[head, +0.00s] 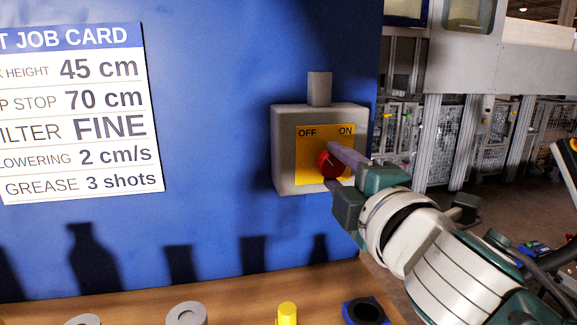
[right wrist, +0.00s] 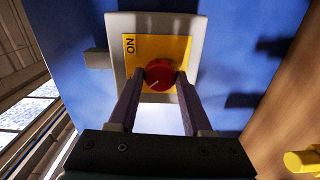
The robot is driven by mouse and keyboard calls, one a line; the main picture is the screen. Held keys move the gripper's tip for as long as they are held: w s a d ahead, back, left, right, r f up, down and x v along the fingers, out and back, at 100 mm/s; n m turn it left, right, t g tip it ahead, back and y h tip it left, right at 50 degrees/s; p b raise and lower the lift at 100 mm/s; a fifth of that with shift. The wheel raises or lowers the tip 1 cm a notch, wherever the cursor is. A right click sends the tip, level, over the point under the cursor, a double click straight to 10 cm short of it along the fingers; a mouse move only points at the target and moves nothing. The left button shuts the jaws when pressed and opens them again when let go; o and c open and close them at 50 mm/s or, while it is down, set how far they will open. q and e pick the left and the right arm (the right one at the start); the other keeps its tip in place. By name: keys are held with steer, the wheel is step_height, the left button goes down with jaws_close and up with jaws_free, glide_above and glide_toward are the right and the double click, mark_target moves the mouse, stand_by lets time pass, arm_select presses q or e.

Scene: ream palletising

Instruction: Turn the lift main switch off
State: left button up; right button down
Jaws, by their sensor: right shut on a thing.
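The lift main switch is a grey box (head: 284,150) on a blue panel, with a yellow plate (head: 312,146) marked OFF at left and ON at right. Its red round knob (head: 326,167) sits low on the plate. My right gripper (head: 336,163) reaches in from the lower right and is shut on the knob. In the right wrist view its two fingers (right wrist: 158,82) flank the knob (right wrist: 160,72). There, a white mark on the knob points lower left, away from ON and toward the OFF side. The OFF label is hidden there. My left gripper is not in view.
A job card (head: 85,115) is on the panel at left. Below is a wooden top (head: 235,290) with grey rings, a yellow piece (head: 287,313) and a blue holder (head: 366,311) near its edge. A grey conduit (head: 319,88) rises from the box.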

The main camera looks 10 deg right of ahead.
steer(key=shift+n, duration=0.3)
stand_by(0.4)
steer(key=shift+c, duration=1.6)
jaws_free()
steer(key=shift+s, duration=0.1)
steer(key=s, duration=0.9)
steer(key=shift+s+d, duration=0.15)
steer(key=shift+s, duration=0.25)
